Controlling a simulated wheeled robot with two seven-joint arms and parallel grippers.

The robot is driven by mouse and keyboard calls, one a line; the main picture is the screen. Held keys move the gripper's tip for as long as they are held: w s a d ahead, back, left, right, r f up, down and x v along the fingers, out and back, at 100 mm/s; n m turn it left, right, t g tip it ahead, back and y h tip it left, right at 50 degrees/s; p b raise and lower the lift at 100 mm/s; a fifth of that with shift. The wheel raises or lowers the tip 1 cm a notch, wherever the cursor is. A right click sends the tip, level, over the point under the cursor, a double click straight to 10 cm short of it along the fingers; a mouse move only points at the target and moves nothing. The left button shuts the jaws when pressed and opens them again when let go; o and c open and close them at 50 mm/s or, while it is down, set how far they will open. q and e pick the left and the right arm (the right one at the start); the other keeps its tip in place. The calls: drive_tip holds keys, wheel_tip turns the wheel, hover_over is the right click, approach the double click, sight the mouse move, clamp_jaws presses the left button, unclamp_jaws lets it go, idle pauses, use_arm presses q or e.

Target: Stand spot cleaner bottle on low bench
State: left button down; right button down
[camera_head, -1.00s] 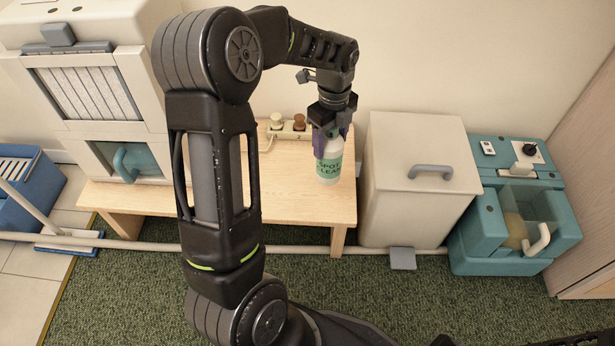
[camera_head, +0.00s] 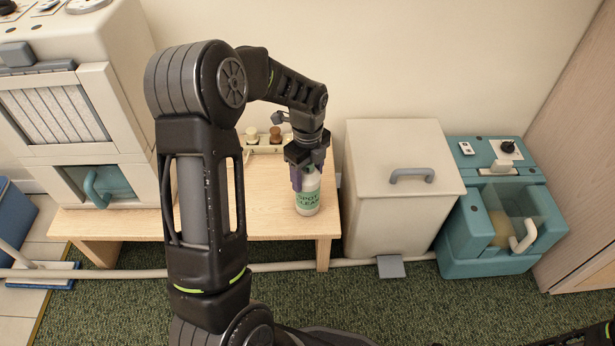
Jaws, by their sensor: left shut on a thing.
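The spot cleaner bottle (camera_head: 308,198) is white with a green label. It looks upright over the right end of the low wooden bench (camera_head: 262,224), near its front edge. I cannot tell whether its base touches the bench top or is slightly above it. My left gripper (camera_head: 303,172) points down and is shut on the upper part of the bottle, hiding its top. My left arm covers part of the bench. My right gripper is not in view.
A power strip (camera_head: 267,148) with two knob-like items lies behind on the bench. A cream machine (camera_head: 75,130) stands at the bench's left. A lidded cream bin (camera_head: 390,210) stands close to its right, then a teal machine (camera_head: 480,260). Green carpet is in front.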

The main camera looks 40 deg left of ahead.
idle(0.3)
use_arm(q)
drive_tip(key=shift+c, duration=1.9)
unclamp_jaws()
drive_tip(key=shift+f, duration=0.1)
wheel_tip(320, 180, up, 12)
drive_tip(key=p, duration=0.4)
drive_tip(key=shift+p, duration=0.35)
